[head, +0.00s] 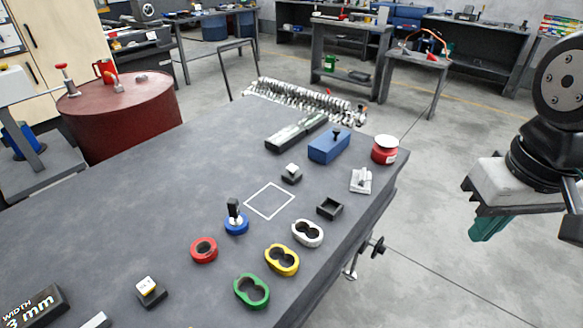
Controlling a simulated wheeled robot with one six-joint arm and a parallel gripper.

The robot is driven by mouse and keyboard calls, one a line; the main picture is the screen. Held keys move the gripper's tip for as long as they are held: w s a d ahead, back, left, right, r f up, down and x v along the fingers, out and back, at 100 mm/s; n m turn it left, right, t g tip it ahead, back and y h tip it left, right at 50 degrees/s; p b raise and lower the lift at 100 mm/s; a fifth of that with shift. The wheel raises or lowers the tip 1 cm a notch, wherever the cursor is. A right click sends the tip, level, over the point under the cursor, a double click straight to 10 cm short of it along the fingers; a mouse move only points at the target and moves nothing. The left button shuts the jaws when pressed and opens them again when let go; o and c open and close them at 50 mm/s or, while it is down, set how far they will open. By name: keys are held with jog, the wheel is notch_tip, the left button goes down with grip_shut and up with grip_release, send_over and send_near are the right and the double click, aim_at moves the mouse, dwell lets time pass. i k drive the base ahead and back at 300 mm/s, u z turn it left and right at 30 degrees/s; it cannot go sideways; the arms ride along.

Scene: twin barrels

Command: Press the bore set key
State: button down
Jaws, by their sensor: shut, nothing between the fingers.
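A small pale cream push key (148,285) with dark lettering sits on a black base near the table's front left. Its label is too small to read surely, but it may be the bore set key. A second white key (292,169) on a black base stands near the middle of the table, with no lettering that I can make out. My gripper (482,232) hangs at the far right, off the table's right edge, well away from both keys. Its teal fingers are together and hold nothing.
A dark display (32,306) reading "WIDTH 3 mm" lies at the lower left. Red (204,250), green (251,291), yellow (282,260) and white (308,233) rings stand near the front right. A blue-based post (236,220) stands beside a white square outline. The table's left middle is clear.

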aim_at(292, 169)
jog(key=z, duration=1.7)
jog(key=i, duration=1.2)
jog(key=u, duration=3.3)
jog(key=i, duration=0.5)
